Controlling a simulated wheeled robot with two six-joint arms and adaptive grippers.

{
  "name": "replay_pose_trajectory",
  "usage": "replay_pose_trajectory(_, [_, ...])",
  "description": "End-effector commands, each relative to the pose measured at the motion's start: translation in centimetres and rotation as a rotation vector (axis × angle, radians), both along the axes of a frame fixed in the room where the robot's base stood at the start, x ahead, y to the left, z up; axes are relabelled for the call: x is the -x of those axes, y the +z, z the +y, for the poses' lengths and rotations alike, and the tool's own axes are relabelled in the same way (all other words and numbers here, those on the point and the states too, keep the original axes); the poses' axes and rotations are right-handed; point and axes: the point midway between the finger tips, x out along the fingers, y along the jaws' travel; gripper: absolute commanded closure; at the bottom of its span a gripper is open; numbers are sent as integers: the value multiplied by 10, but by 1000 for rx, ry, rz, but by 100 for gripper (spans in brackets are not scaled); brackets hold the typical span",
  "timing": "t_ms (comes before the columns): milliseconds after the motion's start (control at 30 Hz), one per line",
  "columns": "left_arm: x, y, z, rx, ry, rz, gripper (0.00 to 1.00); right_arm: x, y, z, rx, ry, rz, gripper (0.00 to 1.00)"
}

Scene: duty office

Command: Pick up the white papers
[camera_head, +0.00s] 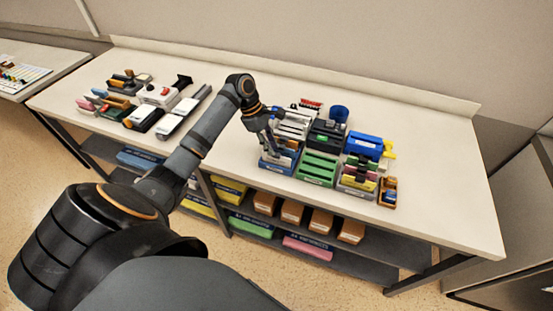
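White, sheet-like layers that look like the white papers (293,124) are at the back left of the right-hand group of trays on the table. My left arm reaches across from the lower left. My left gripper (270,147) points down at the left edge of this group, beside the white layers and over the blue tray (279,166) in front. Its fingers are small and dark here, so I cannot tell whether they are open or shut, or whether they touch anything. My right gripper is not in view.
The long table (430,190) also holds a green tray (318,169), a blue box (364,146) and a blue cup (339,113). Staplers and other office tools stand at its left. Boxes fill the shelves below. The table's right end is clear.

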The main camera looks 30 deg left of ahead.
Motion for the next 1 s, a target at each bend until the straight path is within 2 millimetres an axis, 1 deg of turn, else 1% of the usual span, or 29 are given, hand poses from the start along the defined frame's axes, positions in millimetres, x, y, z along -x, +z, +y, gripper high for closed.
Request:
replay_pose_trajectory(33, [0,-4,-6,6,0,3,78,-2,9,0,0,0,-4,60])
replay_pose_trajectory(67, [0,-9,-8,4,0,4,78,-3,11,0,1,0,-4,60])
replay_pose_trajectory(133, [-1,-21,-11,3,0,1,78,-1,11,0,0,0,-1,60])
replay_pose_trajectory(267, [-2,-31,-14,0,0,0,78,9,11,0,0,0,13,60])
replay_pose_trajectory(367, [-3,-32,-14,-1,-1,-1,78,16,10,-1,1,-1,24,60])
replay_pose_trajectory(467, [-3,-32,-14,-1,0,-1,80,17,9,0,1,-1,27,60])
replay_pose_trajectory(600, [-3,-32,-14,0,0,-1,99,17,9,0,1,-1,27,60])
replay_pose_trajectory(633, [-3,-32,-14,0,0,-1,100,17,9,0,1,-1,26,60])
replay_pose_trajectory(1000, [-3,-29,-14,-1,0,-2,100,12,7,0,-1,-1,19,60])
